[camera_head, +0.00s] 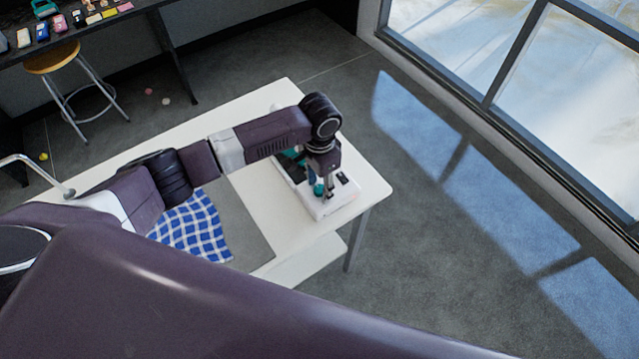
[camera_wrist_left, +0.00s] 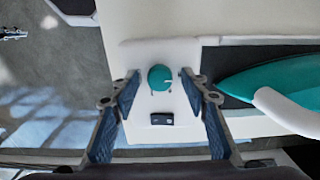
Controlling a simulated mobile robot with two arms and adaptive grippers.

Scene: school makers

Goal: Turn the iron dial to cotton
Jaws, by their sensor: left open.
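A round teal dial (camera_wrist_left: 159,77) sits on a white base (camera_wrist_left: 137,60) with a small black part (camera_wrist_left: 161,119) near it. In the head view the dial (camera_head: 318,190) shows partly behind my gripper on the white base (camera_head: 330,208) at the table's right end. My left gripper (camera_wrist_left: 159,84) is open, with one finger on each side of the dial and a visible gap to it. It also shows from above in the head view (camera_head: 322,192), pointing down at the base. A teal and white iron (camera_wrist_left: 275,80) lies beside the base. My right gripper is out of view.
The white table (camera_head: 270,105) holds a grey pad (camera_head: 240,218) with a blue checked cloth (camera_head: 190,230). A stool (camera_head: 52,58) and a dark bench stand at the back left. Open floor and windows lie to the right.

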